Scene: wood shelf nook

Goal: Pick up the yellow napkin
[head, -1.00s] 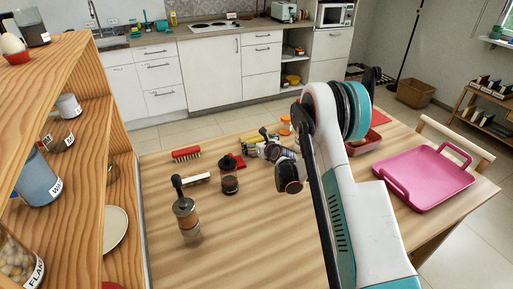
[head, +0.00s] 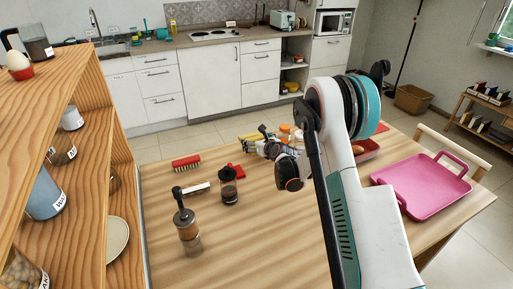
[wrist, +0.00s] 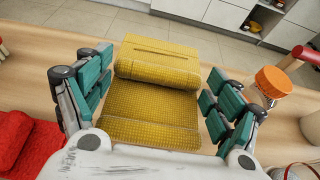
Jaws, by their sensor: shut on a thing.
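The yellow napkin (wrist: 150,106) is folded into a thick, textured bundle and fills the space between my fingers in the wrist view. My gripper (wrist: 150,95) has its green-padded fingers on either side of it and is shut on it. In the head view, a small part of the yellow napkin (head: 248,137) shows behind my gripper (head: 254,147), toward the far edge of the wooden table. I cannot tell whether the napkin touches the table.
A red cloth (wrist: 18,138) lies left of my gripper, and an orange-lidded jar (wrist: 272,83) stands close on the right. On the table are a red brush (head: 186,163), a dark-lidded jar (head: 229,188), a grinder (head: 187,230) and a pink tray (head: 425,185). Wooden shelves (head: 122,190) stand left.

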